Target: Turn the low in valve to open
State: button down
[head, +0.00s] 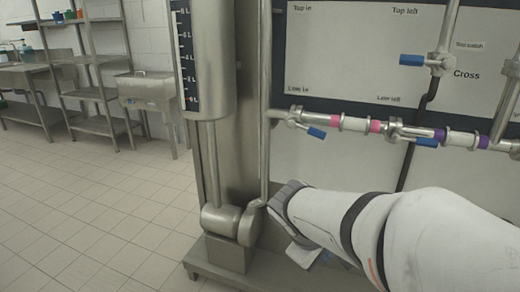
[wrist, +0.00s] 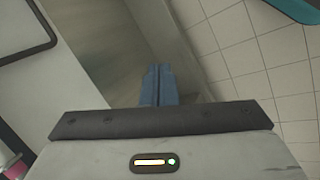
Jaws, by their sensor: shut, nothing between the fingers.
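The low in valve has a blue handle (head: 317,133) below the "Low in" label in the head view. Its handle points right and slightly down, roughly along the horizontal pipe. My gripper's blue-grey fingers (wrist: 157,84) are together and empty in the wrist view. In the head view my arm reaches in from the lower right, its end below and slightly left of the valve, apart from the handle. My fingertips are not clear in that view. The low in valve cannot be made out in the wrist view.
Other blue valve handles are the low left one (head: 427,142) and the top one (head: 411,60). A steel column with a level scale (head: 186,55) stands left of the panel. A vertical pipe (head: 264,120) runs beside the low in valve. Tiled floor (head: 90,215) is clear at left.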

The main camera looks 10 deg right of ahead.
aim_at(307, 130)
jog(key=w+d+r+n+t+h+b, duration=0.2)
jog(key=w+d+n+t+h+b, duration=0.15)
jog(key=w+n, duration=0.4)
jog(key=w+d+r+n+t+h+b, duration=0.2)
jog(key=w+n+t+h+b, duration=0.15)
jog(key=w+n+t, duration=0.35)
jog(key=w+a+r+n+t+y+b, duration=0.2)
jog(key=w+a+n+t+b, duration=0.15)
jog(key=w+n, duration=0.3)
jog(key=w+d+r+b, duration=0.2)
jog(key=w+d+r, duration=0.2)
jog(key=w+d, duration=0.2)
jog(key=shift+w+d+r+m+g, duration=0.3)
jog(key=shift+w+r+g, duration=0.1)
jog(key=shift+w, duration=0.85)
